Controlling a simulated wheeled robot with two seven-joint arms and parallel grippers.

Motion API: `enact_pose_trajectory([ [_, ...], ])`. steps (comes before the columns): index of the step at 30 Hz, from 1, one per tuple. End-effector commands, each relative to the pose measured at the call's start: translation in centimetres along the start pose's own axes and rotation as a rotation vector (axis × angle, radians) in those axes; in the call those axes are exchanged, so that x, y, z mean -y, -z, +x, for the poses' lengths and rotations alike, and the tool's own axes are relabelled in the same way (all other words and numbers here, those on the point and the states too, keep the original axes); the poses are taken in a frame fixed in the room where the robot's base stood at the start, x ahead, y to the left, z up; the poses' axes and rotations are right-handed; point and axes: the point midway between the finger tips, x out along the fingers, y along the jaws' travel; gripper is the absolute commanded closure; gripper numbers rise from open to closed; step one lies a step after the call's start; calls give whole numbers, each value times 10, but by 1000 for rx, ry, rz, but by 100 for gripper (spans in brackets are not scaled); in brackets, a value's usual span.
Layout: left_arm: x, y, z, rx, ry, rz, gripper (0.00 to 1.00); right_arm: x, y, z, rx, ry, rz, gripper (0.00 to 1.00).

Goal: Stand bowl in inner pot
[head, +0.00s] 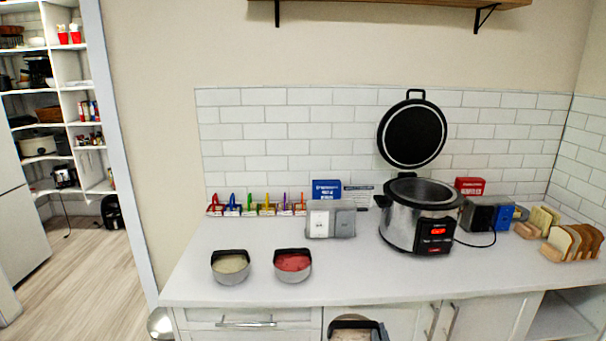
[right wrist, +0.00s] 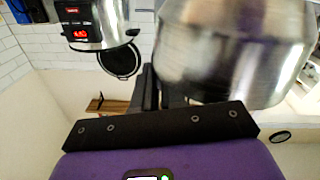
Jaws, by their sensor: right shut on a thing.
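The cooker (head: 412,232) stands open on the counter, its round lid (head: 413,132) raised behind it. The inner pot (head: 424,190) shows as a grey opening inside its rim; its floor is hidden. A metal bowl (head: 350,335) with a dark rim shows at the bottom edge of the head view, cut off. My right gripper (head: 380,330) is shut on this bowl at its right side, in front of the counter. In the right wrist view the bowl's shiny metal side (right wrist: 235,50) is large beside the black fingers (right wrist: 158,88). I do not see my left gripper.
Two bowls, one with pale contents (head: 230,265) and one with red contents (head: 293,264), stand at the counter's front left. Bread slices in a rack (head: 573,243) stand at the right. The counter before the cooker is clear.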

Motion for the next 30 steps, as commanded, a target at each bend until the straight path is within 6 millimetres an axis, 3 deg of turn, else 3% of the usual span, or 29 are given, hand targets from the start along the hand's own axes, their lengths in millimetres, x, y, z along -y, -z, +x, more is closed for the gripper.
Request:
enact_pose_trajectory([
  [11, -1, 0, -2, 0, 0, 0, 57, 18, -48, -12, -2, 10, 6, 100],
  [21, -1, 0, -2, 0, 0, 0, 57, 33, -122, -49, -1, 11, 4, 100],
  [30, -1, 0, -2, 0, 0, 0, 57, 36, -140, -64, -9, 10, 14, 100],
])
